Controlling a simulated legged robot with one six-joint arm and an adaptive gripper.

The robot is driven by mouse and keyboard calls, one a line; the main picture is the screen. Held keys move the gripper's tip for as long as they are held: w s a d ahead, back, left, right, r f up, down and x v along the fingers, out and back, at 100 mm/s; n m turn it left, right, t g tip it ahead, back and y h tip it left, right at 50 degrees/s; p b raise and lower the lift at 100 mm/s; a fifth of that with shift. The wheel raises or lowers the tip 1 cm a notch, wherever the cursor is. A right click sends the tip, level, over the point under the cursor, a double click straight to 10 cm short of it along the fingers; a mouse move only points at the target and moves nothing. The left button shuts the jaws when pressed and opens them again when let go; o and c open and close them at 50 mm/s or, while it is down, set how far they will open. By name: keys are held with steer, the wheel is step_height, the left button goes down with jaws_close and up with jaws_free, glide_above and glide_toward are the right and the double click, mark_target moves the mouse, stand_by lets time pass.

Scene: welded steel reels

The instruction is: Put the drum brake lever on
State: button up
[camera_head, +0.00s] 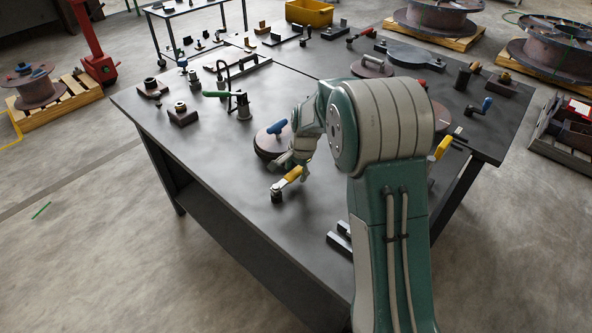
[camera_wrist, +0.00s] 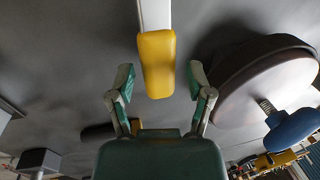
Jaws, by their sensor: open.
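A lever with a yellow grip (camera_head: 293,174) rises from a small dark post (camera_head: 276,196) near the front edge of the steel table. Its yellow grip (camera_wrist: 157,62) also shows in the wrist view, on a pale bar (camera_wrist: 155,14). My gripper (camera_head: 284,163) is at this grip. In the wrist view my gripper (camera_wrist: 159,84) is open, with the grip's end between the fingertips and a gap on each side. A round drum (camera_wrist: 270,82) with a blue handle (camera_wrist: 293,129) stands to the right. The pictures do not label which lever is the drum brake's.
The blue handle (camera_head: 277,127) and drum (camera_head: 262,152) stand close behind my gripper. A green-handled lever (camera_head: 217,94), another yellow-handled lever (camera_head: 443,147) and a blue crank handle (camera_head: 487,104) stand elsewhere on the table (camera_head: 225,180). The front left tabletop is clear.

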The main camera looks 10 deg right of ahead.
jaws_close()
steer(key=shift+w+a, duration=0.1)
steer(key=n, duration=0.1)
steer(key=w+a+n, duration=0.1)
steer(key=n, duration=0.1)
steer(key=shift+w+a+f+y, duration=0.1)
steer(key=shift+w+a+y, duration=0.1)
steer(key=shift+w+y, duration=0.1)
steer(key=a+n, duration=0.1)
steer(key=n, duration=0.1)
steer(key=w+a+n+g, duration=0.1)
steer(key=n, duration=0.1)
steer(key=shift+w, duration=0.1)
steer(key=a+n, duration=0.2)
steer(key=n, duration=0.1)
steer(key=shift+w+a+n+g, duration=0.2)
steer(key=shift+w+n+g, duration=0.1)
steer(key=shift+g, duration=0.1)
steer(key=shift+a+n+g, duration=0.3)
steer(key=shift+a+n, duration=0.85)
steer(key=shift+n, duration=0.55)
